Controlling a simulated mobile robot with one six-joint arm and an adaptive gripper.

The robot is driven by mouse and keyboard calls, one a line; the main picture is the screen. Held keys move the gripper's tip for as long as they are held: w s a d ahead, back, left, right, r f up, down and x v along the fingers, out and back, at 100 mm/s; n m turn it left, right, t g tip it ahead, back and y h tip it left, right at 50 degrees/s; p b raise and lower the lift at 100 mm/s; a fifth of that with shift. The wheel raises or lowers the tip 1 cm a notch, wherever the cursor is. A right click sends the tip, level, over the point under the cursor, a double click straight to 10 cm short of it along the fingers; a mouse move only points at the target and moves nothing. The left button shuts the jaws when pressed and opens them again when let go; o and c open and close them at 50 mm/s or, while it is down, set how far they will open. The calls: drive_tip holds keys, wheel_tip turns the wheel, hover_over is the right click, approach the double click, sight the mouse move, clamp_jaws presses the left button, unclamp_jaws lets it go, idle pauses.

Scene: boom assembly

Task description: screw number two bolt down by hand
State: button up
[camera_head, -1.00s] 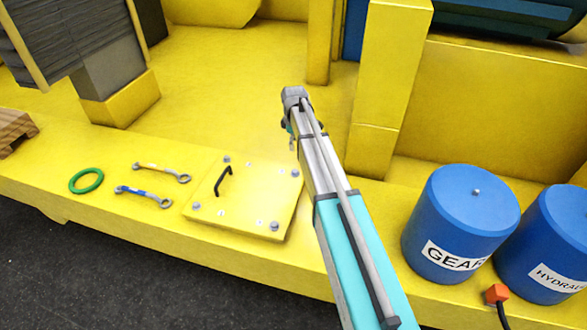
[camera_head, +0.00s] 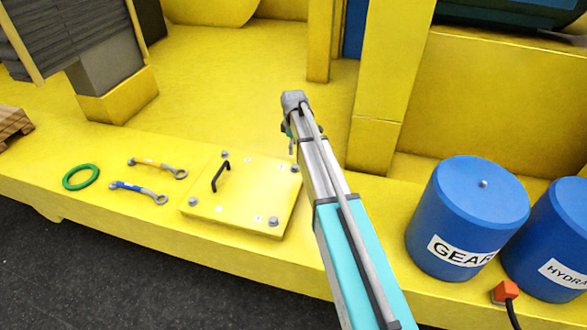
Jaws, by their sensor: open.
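A yellow square cover plate (camera_head: 240,195) with a black handle (camera_head: 220,176) lies on the yellow deck. A grey bolt stands at each corner: back left (camera_head: 225,154), back right (camera_head: 295,168), front left (camera_head: 193,202) and front right (camera_head: 273,221). Small white labels sit beside the bolts, but their numbers are too small to read, so I cannot tell which is number two. My gripper (camera_head: 291,146) is small and partly hidden by my arm. It is open, above or behind the back right bolt in the picture; whether it touches the bolt cannot be told.
Left of the plate lie a wrench with an orange band (camera_head: 157,168), a wrench with a blue band (camera_head: 138,191) and a green ring (camera_head: 81,177). A blue GEAR barrel (camera_head: 468,215) and a blue HYDRA barrel (camera_head: 552,245) stand right of my arm. A yellow post (camera_head: 388,90) rises behind it.

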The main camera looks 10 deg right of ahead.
sight(294, 166)
drive_tip(key=shift+f+b, duration=4.25)
drive_tip(key=shift+f, duration=0.25)
clamp_jaws()
